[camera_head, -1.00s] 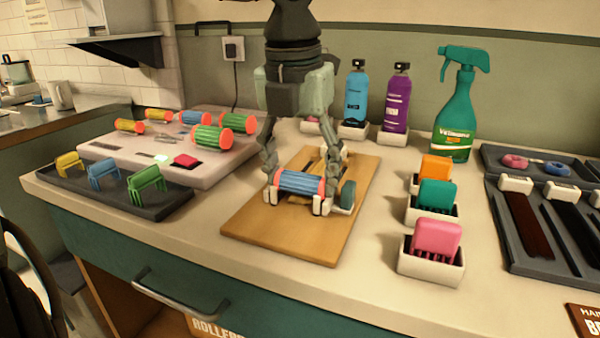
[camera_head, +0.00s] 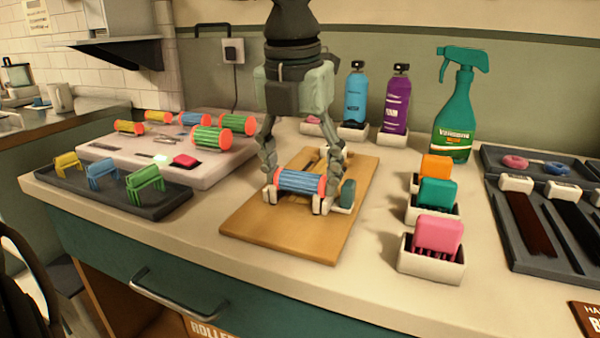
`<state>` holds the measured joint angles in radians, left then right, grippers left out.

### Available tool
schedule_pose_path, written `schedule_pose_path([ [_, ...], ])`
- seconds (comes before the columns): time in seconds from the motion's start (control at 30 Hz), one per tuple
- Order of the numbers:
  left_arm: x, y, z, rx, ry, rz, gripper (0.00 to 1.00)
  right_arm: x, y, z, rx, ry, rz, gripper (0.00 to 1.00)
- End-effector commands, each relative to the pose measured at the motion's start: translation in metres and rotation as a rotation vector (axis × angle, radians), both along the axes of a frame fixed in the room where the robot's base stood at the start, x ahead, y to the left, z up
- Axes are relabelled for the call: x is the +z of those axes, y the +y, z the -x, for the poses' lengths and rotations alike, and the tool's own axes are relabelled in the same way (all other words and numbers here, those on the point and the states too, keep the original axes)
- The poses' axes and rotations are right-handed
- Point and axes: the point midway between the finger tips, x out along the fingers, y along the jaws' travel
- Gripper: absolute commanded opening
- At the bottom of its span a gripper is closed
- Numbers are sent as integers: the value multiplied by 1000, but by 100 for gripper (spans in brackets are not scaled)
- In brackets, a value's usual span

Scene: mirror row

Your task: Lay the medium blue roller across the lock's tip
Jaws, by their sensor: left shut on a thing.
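Part of a brown lock (camera_head: 309,168) shows on the board behind the roller, between the fingers. Its tip is hidden by the roller, so I cannot tell whether the two touch. A white holder with a green part (camera_head: 347,194) is at the roller's right end. My right gripper is not in view.
A pale tray (camera_head: 215,165) at the left holds several rollers, including another blue one (camera_head: 195,118). A dark tray (camera_head: 150,207) of coloured clips lies in front. White boxes with coloured combs (camera_head: 432,265), bottles and a spray bottle (camera_head: 455,125) stand right and behind. The board's front is bare.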

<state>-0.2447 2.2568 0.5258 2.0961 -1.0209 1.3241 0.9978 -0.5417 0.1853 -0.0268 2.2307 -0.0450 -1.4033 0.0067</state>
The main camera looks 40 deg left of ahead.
Motion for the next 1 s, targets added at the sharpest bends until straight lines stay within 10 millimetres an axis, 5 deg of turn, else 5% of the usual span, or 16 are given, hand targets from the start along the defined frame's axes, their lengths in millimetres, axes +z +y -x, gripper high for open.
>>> schedule_pose_path([
  [0.03, -15, -1, 6, 1, 33, 8, 35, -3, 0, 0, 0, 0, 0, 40],
  [0.27, -15, -1, 6, 2, 33, 9, 31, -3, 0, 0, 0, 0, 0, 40],
  [0.3, -15, -1, 6, 2, 33, 10, 74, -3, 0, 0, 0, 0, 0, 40],
  [0.47, -14, -1, 6, 2, 33, 7, 94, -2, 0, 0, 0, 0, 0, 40],
  [1.0, -8, 0, 4, 1, 21, 2, 100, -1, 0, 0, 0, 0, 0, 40],
])
